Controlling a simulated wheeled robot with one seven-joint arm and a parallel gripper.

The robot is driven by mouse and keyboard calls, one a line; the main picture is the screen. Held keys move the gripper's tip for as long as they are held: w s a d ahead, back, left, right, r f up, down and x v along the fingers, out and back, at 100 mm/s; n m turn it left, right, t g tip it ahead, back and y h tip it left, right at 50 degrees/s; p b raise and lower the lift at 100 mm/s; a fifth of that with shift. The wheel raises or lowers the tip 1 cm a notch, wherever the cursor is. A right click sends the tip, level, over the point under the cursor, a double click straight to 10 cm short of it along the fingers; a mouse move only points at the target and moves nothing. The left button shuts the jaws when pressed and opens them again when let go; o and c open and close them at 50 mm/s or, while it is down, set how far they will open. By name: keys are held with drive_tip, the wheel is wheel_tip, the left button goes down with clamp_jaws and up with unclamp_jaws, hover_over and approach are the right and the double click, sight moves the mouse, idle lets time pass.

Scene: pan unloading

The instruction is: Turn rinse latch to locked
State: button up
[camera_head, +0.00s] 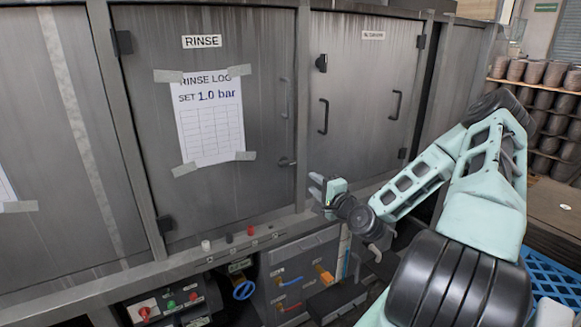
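The grey rinse door (265,45) carries a RINSE label (202,41) and stands shut in its frame. The rinse latch (287,162) is a small dark lever at the door's lower right edge. It seems to lie roughly sideways, but it is too small to read its exact setting. My gripper (314,185) is to the right of the latch and a little below it, apart from it in the picture. Its two pale fingers point left, with a gap between them and nothing visible in it.
A bar handle (285,98) is above the latch. A neighbouring door (350,70) has its own handle (323,116) and dark latch (321,63). Below, a ledge holds small knobs (206,245); a control panel (168,305) and coloured valves (243,290) sit lower. Stacked pots (535,72) stand at right.

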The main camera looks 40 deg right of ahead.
sight(288, 165)
drive_tip(key=p+x, duration=0.3)
drive_tip(key=x, duration=1.2)
drive_tip(key=shift+s, duration=0.1)
clamp_jaws()
